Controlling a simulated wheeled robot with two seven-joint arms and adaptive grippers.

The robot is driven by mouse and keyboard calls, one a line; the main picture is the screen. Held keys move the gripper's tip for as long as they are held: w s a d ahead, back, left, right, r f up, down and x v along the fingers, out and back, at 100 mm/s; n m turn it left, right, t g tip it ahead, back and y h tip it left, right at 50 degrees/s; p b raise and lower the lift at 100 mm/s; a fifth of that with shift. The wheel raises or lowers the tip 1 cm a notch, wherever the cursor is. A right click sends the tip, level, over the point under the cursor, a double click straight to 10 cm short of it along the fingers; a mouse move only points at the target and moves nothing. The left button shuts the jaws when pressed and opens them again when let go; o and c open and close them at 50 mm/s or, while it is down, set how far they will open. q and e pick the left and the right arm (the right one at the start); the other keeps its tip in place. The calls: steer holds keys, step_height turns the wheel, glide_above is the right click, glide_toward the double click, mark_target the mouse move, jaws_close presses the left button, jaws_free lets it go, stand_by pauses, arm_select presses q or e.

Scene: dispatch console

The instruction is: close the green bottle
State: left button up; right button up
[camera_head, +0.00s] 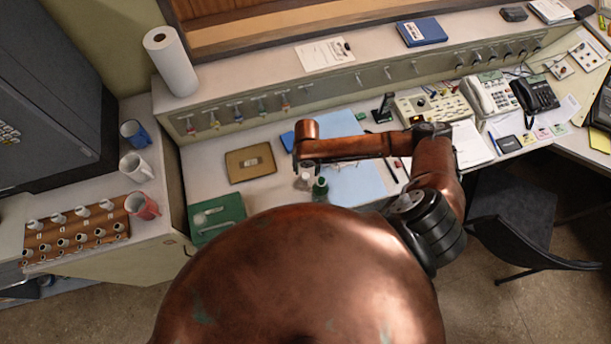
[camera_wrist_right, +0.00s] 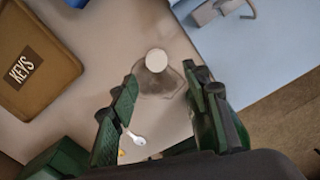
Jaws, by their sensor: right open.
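In the right wrist view my right gripper (camera_wrist_right: 161,76) is open, with green ribbed fingers. A clear glass-like piece with a round white top (camera_wrist_right: 156,60) lies between and just beyond the fingertips. It also appears in the head view as a pale clear shape (camera_head: 303,173). Nothing is visibly gripped. My left gripper is out of view.
A brown KEYS box (camera_head: 251,163) and a green tray (camera_head: 215,216) lie to the left. A light blue sheet (camera_head: 352,187) lies to the right. Phones (camera_head: 491,95) and a chair (camera_head: 515,215) are at right.

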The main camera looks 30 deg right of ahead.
mark_target(306, 175)
steer(key=shift+w+f, duration=0.2)
steer(key=shift+f, duration=1.1)
steer(key=shift+w+f, duration=0.15)
steer(key=shift+f, duration=1.15)
steer(key=shift+c, duration=0.2)
steer(key=c, duration=0.8)
steer(key=shift+o, duration=0.2)
